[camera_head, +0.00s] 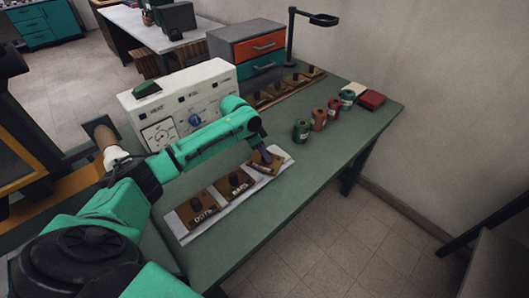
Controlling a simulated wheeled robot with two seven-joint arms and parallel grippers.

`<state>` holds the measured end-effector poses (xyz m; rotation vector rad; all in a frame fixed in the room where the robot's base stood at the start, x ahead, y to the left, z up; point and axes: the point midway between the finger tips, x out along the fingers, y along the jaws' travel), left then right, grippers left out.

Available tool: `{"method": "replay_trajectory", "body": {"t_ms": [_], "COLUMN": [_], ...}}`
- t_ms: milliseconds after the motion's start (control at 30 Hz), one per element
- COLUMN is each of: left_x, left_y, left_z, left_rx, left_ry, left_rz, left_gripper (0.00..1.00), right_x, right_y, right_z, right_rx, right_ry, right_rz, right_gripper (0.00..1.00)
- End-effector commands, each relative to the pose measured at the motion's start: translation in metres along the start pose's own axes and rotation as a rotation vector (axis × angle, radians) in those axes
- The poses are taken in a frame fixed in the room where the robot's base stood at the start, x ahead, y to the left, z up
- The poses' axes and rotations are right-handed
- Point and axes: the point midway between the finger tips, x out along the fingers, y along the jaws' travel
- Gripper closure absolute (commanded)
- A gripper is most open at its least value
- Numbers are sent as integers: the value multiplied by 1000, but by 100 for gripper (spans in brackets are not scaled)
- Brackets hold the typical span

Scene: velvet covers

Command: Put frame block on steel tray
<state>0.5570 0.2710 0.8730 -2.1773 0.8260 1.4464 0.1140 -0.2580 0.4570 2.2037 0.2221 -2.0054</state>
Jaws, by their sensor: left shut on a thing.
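My left gripper (262,151) reaches in from the left and is shut on a brown block (266,164), taken to be the frame block; its label is too small to read. The block is over the far right end of the pale steel tray (284,160); I cannot tell whether it touches the tray. Two similar brown blocks with dark knobs lie on the tray to its left: the bars block (234,187) and the dots block (199,211). My right gripper is not in view.
A white control box (180,100) with a blue knob stands behind the tray. A wooden rack (306,79) with knobbed blocks is at the back. The green bench (300,190) is clear in front.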

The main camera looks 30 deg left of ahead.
Motion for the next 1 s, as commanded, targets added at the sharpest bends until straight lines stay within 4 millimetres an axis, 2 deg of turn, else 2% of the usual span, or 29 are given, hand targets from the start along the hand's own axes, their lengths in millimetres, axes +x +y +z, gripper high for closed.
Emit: {"method": "replay_trajectory", "body": {"t_ms": [33, 67, 100, 133, 433, 533, 667, 900, 1000], "left_x": [1, 1, 1, 1, 0, -9, -38, -100, -114], "left_y": [0, 1, 1, 1, 0, 0, -1, -1, 0], "left_z": [0, 1, 1, 1, 0, 0, 1, 0, 0], "left_rx": [0, -1, -1, -1, -1, -2, 1, -1, -2], "left_ry": [-1, -3, -3, -3, -2, 0, -1, 1, -1], "left_rz": [1, 3, 3, 3, 2, 0, -3, -1, 1], "left_gripper": [100, 58, 43, 36, 36, 36, 36, 36, 36], "right_x": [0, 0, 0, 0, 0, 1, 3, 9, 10], "right_y": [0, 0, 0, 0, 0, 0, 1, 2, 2], "right_z": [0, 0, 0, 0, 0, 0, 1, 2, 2], "right_rx": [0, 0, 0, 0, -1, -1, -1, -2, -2], "right_ry": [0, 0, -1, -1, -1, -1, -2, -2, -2], "right_rz": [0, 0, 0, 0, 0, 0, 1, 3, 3], "right_gripper": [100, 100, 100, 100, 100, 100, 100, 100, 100]}}
